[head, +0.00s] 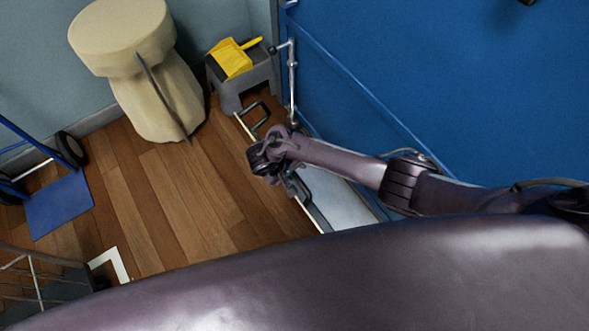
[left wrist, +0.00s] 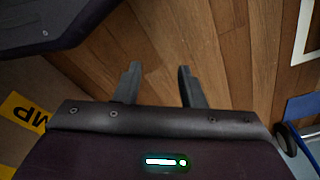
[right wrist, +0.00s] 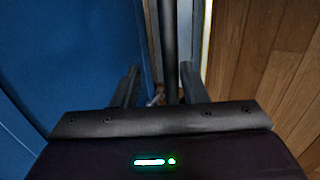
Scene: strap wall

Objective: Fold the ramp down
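The ramp (head: 335,195) is a pale grey panel with a light edge, beside the blue wall. It looks raised close to the wall; its exact tilt is unclear. A dark handle (head: 260,117) sits near its far end, and a dark bar lies further along it, partly behind my arm. My right gripper (head: 270,165) is over the ramp's edge. In the right wrist view its fingers (right wrist: 158,85) are apart, with a dark bar (right wrist: 169,45) showing between them; contact is unclear. My left gripper (left wrist: 157,85) is open and empty above the wood floor, outside the head view.
A metal rod (head: 292,85) hangs by the blue wall (head: 450,90). A grey step stool (head: 245,85) holds a yellow dustpan (head: 232,60). A cream pedestal (head: 150,90) and blue hand truck (head: 58,205) stand left. Wood floor (head: 195,205) beside the ramp is clear.

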